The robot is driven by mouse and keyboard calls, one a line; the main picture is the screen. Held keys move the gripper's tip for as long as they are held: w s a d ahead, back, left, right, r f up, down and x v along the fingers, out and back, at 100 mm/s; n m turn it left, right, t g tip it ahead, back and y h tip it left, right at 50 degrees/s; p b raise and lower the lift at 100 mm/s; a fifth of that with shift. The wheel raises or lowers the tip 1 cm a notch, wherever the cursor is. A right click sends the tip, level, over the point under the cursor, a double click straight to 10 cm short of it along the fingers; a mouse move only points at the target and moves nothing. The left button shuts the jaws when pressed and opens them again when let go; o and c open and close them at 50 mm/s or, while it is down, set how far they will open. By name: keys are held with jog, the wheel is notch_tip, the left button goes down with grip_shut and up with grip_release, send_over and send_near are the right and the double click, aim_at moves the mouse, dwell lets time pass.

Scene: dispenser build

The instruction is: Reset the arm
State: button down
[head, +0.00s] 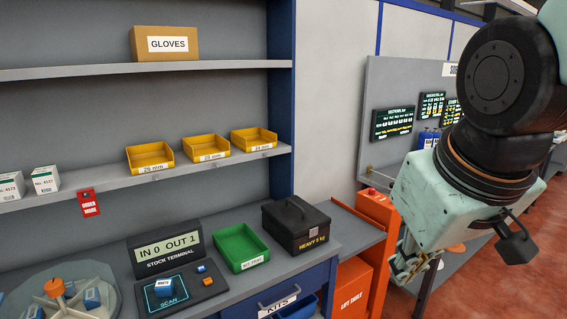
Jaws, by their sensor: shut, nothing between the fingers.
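My arm hangs in the right of the head view, with a dark round joint above a pale green wrist housing. My gripper (408,274) points down at the lower end of the housing, to the right of the orange lift table. Its fingers are small and partly hidden by the housing. It is shut and holds nothing that I can see.
A black heavy box (296,224), green kit tray (239,247) and stock terminal (166,255) stand on the grey bench. A rotary tray (62,303) is at lower left. Yellow bins (208,149) line the shelf. The orange lift table (376,207) stands beside the bench.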

jog(key=s+d+m, duration=0.1)
jog(key=s+m, duration=0.1)
jog(key=s, duration=1.1)
jog(key=shift+d+f+m+g+b, duration=0.25)
jog(key=shift+d+m+g+b, duration=0.05)
jog(key=shift+m+g+b, duration=0.1)
